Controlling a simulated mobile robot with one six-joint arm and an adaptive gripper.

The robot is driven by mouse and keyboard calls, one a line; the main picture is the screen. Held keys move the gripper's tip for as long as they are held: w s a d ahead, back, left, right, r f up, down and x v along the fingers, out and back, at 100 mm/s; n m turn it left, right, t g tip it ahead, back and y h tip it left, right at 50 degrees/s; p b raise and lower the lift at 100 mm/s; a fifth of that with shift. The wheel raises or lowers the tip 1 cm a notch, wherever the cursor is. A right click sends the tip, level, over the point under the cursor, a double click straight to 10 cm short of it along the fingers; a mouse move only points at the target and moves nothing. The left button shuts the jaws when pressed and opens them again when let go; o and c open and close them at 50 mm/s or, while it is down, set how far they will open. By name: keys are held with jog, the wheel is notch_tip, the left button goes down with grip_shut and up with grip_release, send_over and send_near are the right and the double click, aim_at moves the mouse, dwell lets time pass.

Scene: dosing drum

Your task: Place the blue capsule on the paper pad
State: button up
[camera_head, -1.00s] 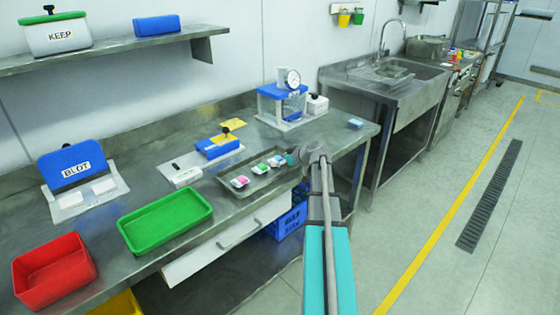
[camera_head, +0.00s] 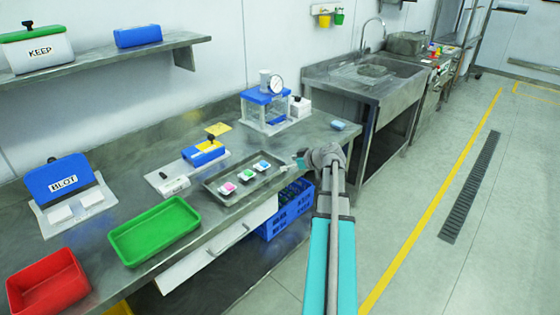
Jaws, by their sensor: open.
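A small white piece with a blue top, which looks like the blue capsule (camera_head: 262,166), sits at the right end of a row on a shallow metal tray (camera_head: 222,198). A green one (camera_head: 246,174) and a pink one (camera_head: 228,188) sit beside it. My gripper (camera_head: 300,160) is open, just right of the tray and apart from the blue piece; my wrist hides most of its fingers. Two white pads (camera_head: 90,198) lie before the blue BLOT block (camera_head: 62,180) at left. I cannot tell whether either is the paper pad.
A green tray (camera_head: 156,232) and a red bin (camera_head: 48,286) stand along the front left. A blue-handled press (camera_head: 204,152) and a gauge stand (camera_head: 266,105) are behind the metal tray. A small light-blue block (camera_head: 339,125) lies near the bench's right end. A sink (camera_head: 375,75) is beyond.

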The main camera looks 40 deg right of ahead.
jog(key=shift+v, duration=0.95)
